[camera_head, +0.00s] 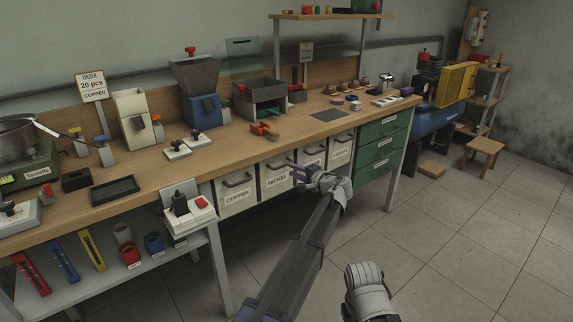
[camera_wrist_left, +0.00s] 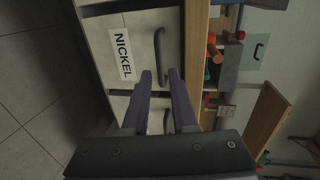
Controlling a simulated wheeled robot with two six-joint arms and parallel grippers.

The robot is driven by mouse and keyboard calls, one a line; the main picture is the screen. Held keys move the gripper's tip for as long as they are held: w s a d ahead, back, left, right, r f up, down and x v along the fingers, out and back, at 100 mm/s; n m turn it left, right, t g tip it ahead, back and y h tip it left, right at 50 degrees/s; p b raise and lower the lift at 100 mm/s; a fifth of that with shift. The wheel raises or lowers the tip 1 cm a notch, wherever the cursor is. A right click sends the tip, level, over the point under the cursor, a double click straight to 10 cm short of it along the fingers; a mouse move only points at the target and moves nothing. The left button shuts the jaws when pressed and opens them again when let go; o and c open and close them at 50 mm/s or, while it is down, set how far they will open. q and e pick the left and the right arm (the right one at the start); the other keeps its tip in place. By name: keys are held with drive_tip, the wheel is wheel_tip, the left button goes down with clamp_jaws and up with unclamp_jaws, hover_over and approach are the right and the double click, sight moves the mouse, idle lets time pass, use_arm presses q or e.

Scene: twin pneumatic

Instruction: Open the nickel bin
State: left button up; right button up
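The nickel bin (camera_head: 277,181) is a pale grey drawer under the workbench, labelled NICKEL, between the copper bin (camera_head: 237,195) and other pale bins. Its front looks flush with its neighbours. In the left wrist view the nickel bin (camera_wrist_left: 108,43) shows its label and dark bar handle (camera_wrist_left: 158,52). My left gripper (camera_head: 294,173) is in front of the bins, at the nickel bin's right side, and partly hides it. In the left wrist view its two purple fingers (camera_wrist_left: 160,75) are apart, with nothing held; the tips are near the handle's end.
The wooden workbench (camera_head: 150,167) overhangs the bins and carries hoppers, trays and an orange tool (camera_head: 265,130). Green drawers (camera_head: 383,153) stand right of the bins. A wooden stool (camera_head: 483,149) is farther right. The floor (camera_head: 430,230) in front is clear.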

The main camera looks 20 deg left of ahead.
sight(282, 166)
use_arm(q)
drive_tip(key=b+x, duration=0.1)
drive_tip(key=x, duration=0.6)
drive_tip(key=shift+w+a+f+b, duration=0.15)
drive_tip(key=shift+w+a+b, duration=0.1)
drive_tip(key=shift+a+b, duration=0.05)
clamp_jaws()
drive_tip(key=shift+s, duration=0.1)
idle(1.1)
